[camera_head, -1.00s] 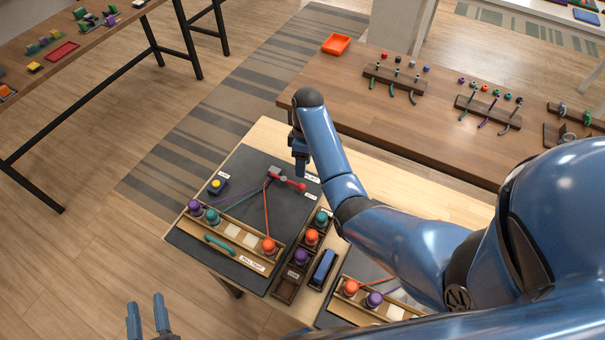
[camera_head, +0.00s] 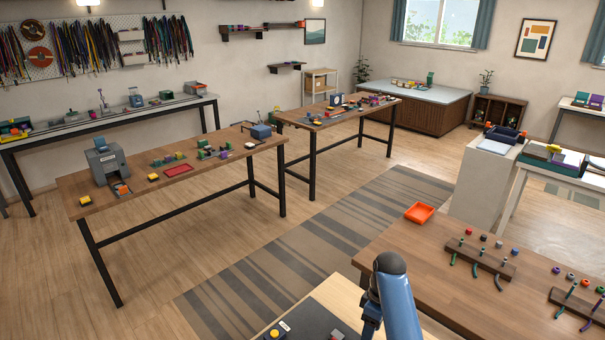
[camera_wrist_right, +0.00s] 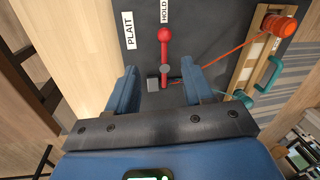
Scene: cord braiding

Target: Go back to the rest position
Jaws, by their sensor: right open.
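My right gripper (camera_wrist_right: 160,74) is open, with its two blue fingers apart and nothing held between them. Beyond the fingers, in the right wrist view, lies the red-knobbed lever (camera_wrist_right: 165,36) on the dark braiding mat (camera_wrist_right: 198,30), beside the PLAIT and HOLD labels. An orange cord (camera_wrist_right: 232,50) runs from near the lever to an orange bobbin (camera_wrist_right: 279,27). A teal handle (camera_wrist_right: 268,73) shows beside it. In the head view my right arm (camera_head: 398,305) rises at the bottom edge over the work table; its fingers are cut off. My left gripper is out of view.
In the head view, a brown side table (camera_head: 470,250) with an orange tray (camera_head: 419,212) and cord racks stands right of my arm. Further wooden tables (camera_head: 215,180) stand at the left and back. The striped rug (camera_head: 300,250) and floor between are clear.

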